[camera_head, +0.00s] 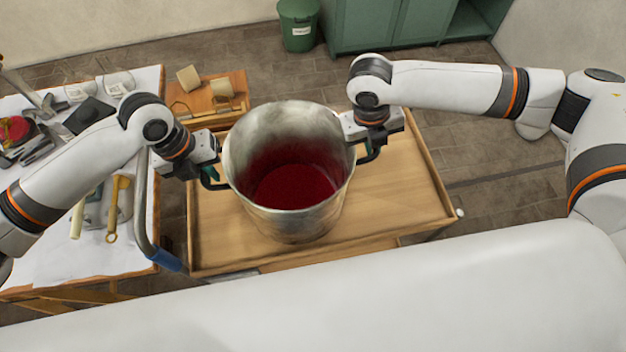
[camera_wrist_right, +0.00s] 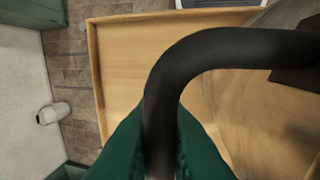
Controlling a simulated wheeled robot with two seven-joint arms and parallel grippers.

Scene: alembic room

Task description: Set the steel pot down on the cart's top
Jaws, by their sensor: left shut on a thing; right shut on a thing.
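The steel pot (camera_head: 290,215) is upright with dark red contents at its bottom, over the wooden top of the cart (camera_head: 410,195). I cannot tell whether its base touches the cart's top. My left gripper (camera_head: 212,176) is shut on the pot's left handle. My right gripper (camera_head: 370,152) is shut on the right handle. In the right wrist view the black handle (camera_wrist_right: 185,75) runs between the green fingers of my right gripper (camera_wrist_right: 160,150). The pot's side (camera_wrist_right: 265,100) and the cart's raised rim (camera_wrist_right: 97,75) also show there.
A white-topped table (camera_head: 45,260) with several tools stands at the left, close to the cart's bent metal push handle (camera_head: 142,205). A small wooden stand with blocks (camera_head: 205,95) is behind the cart. A green bin (camera_head: 298,25) and green cabinet (camera_head: 385,25) stand at the back.

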